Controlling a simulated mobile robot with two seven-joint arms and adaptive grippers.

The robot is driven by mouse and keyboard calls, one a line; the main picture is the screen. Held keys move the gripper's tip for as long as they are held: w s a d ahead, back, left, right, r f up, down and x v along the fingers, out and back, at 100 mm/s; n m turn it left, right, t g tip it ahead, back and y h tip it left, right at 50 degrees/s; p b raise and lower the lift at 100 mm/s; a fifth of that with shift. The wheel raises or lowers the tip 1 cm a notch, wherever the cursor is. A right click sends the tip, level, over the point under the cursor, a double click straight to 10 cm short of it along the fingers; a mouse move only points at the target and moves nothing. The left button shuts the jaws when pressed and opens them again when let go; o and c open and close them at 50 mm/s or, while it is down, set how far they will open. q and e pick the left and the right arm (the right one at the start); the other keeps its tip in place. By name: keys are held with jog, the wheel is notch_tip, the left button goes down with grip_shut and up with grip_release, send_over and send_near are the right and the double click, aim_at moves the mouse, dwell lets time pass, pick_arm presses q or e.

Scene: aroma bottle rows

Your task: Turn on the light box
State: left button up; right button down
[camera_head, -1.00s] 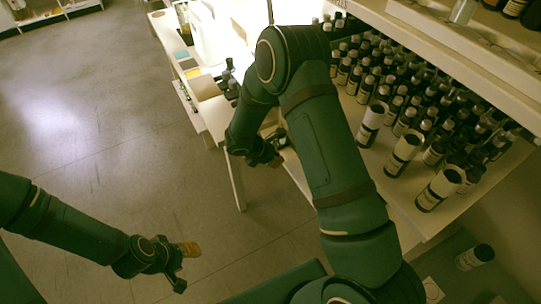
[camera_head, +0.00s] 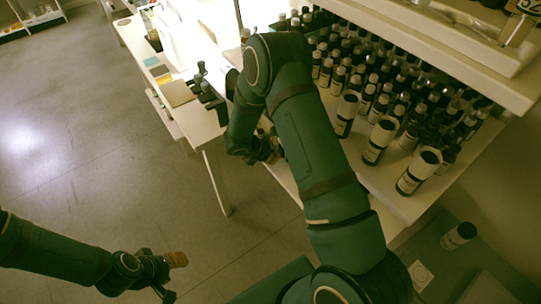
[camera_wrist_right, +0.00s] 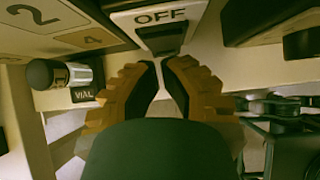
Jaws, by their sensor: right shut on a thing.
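In the right wrist view a dark switch (camera_wrist_right: 162,38) sits below an "OFF" label (camera_wrist_right: 161,17) on a pale panel. My right gripper (camera_wrist_right: 164,68) is just below the switch, fingertips close together and shut on what looks like its lower part; the exact contact is hard to see. In the head view my right gripper (camera_head: 270,156) is at the shelf unit's front edge, partly hidden by my arm, and the switch is not visible there. My left gripper (camera_head: 172,276) is open and empty above the floor at lower left.
Rows of dark bottles (camera_head: 375,75) fill the shelf, with larger white-topped bottles (camera_head: 380,140) along its front. A bright table (camera_head: 195,128) stands left of my right arm. Open floor (camera_head: 90,150) lies left.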

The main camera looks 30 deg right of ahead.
jog(key=shift+d+f+h+b, duration=0.25)
jog(key=shift+f+h+b, duration=0.2)
jog(key=shift+b, duration=0.35)
jog(key=shift+d+r, duration=0.1)
pick_arm(q)
jog(key=shift+w+f, duration=0.25)
jog(key=shift+f, duration=0.7)
pick_arm(e)
jog(key=shift+r, duration=0.1)
pick_arm(q)
jog(key=shift+r, duration=0.1)
pick_arm(e)
jog(key=shift+r, duration=0.15)
pick_arm(q)
jog(key=shift+r+p, duration=0.4)
jog(key=shift+p, duration=0.15)
pick_arm(e)
jog(key=shift+r, duration=0.7)
pick_arm(q)
jog(key=shift+s, duration=0.15)
